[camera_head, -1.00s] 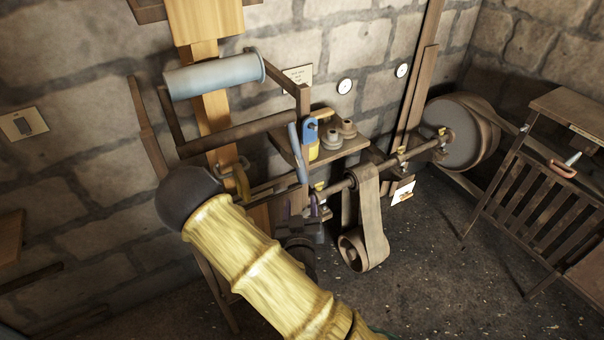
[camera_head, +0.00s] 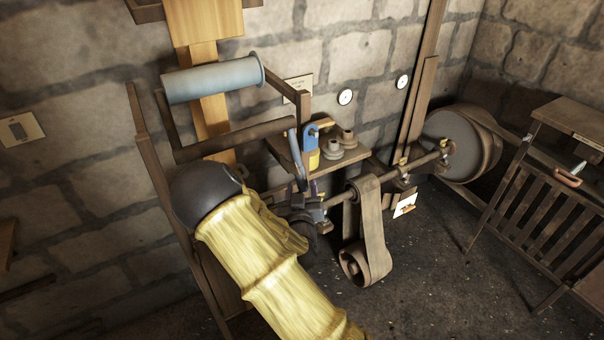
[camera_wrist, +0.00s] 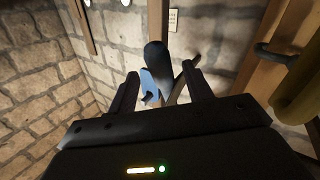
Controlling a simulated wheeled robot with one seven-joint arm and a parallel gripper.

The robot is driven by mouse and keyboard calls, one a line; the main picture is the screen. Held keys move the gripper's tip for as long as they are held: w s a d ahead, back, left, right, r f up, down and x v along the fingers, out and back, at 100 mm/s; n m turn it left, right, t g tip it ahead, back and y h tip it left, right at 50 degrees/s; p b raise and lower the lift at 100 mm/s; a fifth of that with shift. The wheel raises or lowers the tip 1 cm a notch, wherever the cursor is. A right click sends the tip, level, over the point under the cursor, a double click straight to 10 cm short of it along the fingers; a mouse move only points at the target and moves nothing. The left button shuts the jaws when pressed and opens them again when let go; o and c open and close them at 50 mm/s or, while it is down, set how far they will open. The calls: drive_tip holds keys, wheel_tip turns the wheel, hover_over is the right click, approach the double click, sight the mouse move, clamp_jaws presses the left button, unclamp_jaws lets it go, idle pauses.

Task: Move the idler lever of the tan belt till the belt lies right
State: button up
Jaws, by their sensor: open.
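A brown-tan belt (camera_head: 374,230) hangs in a loop from the long shaft (camera_head: 343,196) around a low pulley (camera_head: 353,265). A grey-blue bar (camera_head: 297,165), perhaps the lever, stands upright left of a blue piece (camera_head: 311,140) with a yellow part. Which belt they serve, I cannot tell. My gripper (camera_head: 304,200) is low, by the foot of this bar, partly behind my yellow arm. In the wrist view my gripper (camera_wrist: 160,69) is open; a blue piece (camera_wrist: 149,86) and a dark rounded cylinder (camera_wrist: 156,57) show between and beyond its fingers. I see no contact.
A grey-blue roller (camera_head: 212,80) sits in a wooden frame at upper left. A shelf (camera_head: 345,157) carries stepped pulleys (camera_head: 335,148). A large wheel (camera_head: 455,140) is at the back right, and a slatted wooden stand (camera_head: 540,215) at right. The floor between is clear.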

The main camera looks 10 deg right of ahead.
sight(302, 176)
drive_tip(key=p+x, duration=0.1)
drive_tip(key=x, duration=0.5)
drive_tip(key=shift+p, duration=0.3)
drive_tip(key=shift+s, duration=0.1)
drive_tip(key=shift+c, duration=0.2)
clamp_jaws()
